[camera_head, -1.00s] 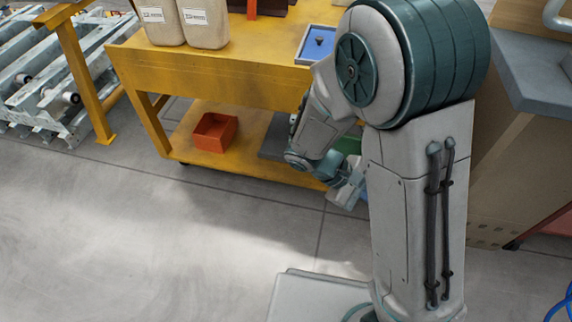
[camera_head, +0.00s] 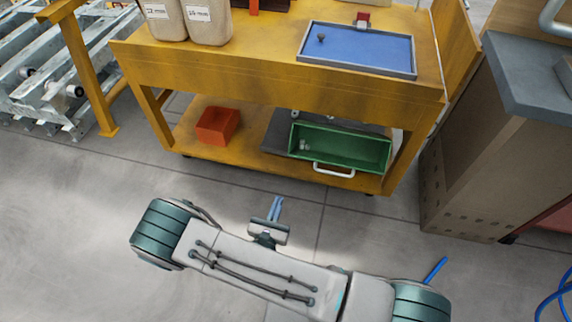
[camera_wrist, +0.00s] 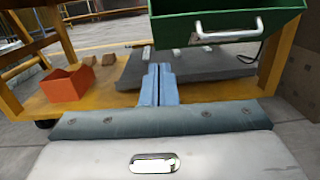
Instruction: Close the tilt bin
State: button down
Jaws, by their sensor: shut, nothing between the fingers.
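The green tilt bin (camera_head: 345,151) hangs at the lower level of the yellow cart, on the right side. Its open top shows in the head view, with small grey items inside at the left, so it stands tilted out. A pale handle (camera_head: 333,170) is on its front. In the wrist view, the bin's green front (camera_wrist: 172,30) and its handle (camera_wrist: 228,31) are at the top. My gripper (camera_head: 277,204) is shut and empty, over the floor in front of the cart, apart from the bin. Its blue fingers (camera_wrist: 158,70) point toward the lower shelf, below and left of the handle.
An orange box (camera_head: 218,125) sits on the lower shelf, left of a dark grey plate (camera_wrist: 195,66). A blue tray (camera_head: 357,50) lies on the cart top (camera_head: 270,45). A brown cabinet (camera_head: 470,150) stands at right.

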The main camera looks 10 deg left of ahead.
jog(key=w+r+b, duration=0.3)
jog(key=w+b, duration=0.1)
jog(key=w, duration=0.8)
jog(key=shift+n+y, duration=0.3)
jog(key=shift+y, duration=0.1)
jog(key=shift+w+r, duration=0.1)
jog(key=shift+r, duration=0.1)
